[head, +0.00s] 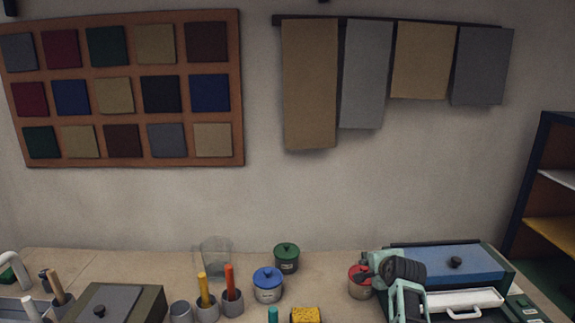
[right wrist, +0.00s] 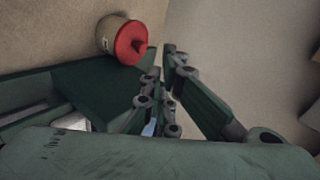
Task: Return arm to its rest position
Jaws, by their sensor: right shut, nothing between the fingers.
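My right gripper (head: 366,268) is at the right of the workbench (head: 130,262) in the head view, above the left end of a green case with a blue top (head: 425,258). Its fingers look close together and empty; they also show in the right wrist view (right wrist: 165,75). A jar with a red lid (head: 360,287) stands just beside the gripper in the head view. It also shows near the fingers in the right wrist view (right wrist: 112,34), and I cannot tell whether they touch. My left gripper is not in view.
Jars with a blue lid (head: 268,290) and a green lid (head: 287,262), a clear beaker (head: 215,260) and grey cups stand mid-bench. A yellow sponge (head: 305,315) lies in front. A shelf (head: 545,200) stands at right. Swatches hang on the wall behind.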

